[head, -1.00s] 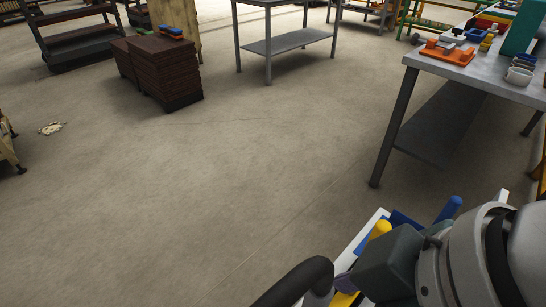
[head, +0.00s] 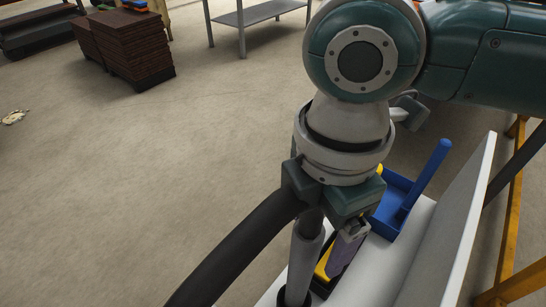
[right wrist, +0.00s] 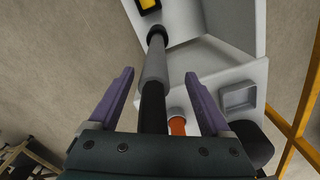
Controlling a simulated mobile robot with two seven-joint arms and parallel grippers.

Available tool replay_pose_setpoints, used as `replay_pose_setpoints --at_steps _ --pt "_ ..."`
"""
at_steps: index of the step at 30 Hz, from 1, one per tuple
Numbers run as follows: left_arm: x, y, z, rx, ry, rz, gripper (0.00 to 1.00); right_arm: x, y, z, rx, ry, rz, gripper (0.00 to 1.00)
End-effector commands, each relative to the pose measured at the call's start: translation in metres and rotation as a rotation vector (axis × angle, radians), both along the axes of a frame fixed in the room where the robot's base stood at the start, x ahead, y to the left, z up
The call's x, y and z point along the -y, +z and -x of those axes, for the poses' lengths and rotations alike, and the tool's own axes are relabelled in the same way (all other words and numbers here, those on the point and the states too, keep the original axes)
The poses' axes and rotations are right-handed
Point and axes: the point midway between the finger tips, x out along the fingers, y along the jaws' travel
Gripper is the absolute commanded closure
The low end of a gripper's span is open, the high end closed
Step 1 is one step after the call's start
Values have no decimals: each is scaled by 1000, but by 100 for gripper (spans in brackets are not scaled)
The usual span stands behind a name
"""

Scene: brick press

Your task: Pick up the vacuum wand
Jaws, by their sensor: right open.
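The vacuum wand (head: 306,246) is a grey and black tube standing over a white caddy, with a thick black hose (head: 238,246) curving off to the lower left. My left gripper is not in view.
A blue dustpan (head: 395,205) with an upright blue handle and a yellow item (head: 322,265) sit in the caddy, near its white side panel (head: 462,225). A yellow frame (head: 512,225) stands at right. Stacked brown boards (head: 135,52) stand far off; open floor lies left.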

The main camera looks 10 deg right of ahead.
Motion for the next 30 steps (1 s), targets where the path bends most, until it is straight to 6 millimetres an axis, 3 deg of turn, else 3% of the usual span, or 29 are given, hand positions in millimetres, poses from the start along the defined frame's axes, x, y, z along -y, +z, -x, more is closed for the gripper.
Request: replay_pose_setpoints --at_steps 12,21,30 --pt "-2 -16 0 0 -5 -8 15 -8 -54 -4 0 0 0 18" --pt "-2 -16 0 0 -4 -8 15 -8 -60 -4 1 1 -1 18" --pt "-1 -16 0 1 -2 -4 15 -8 -59 -4 2 0 -1 50"
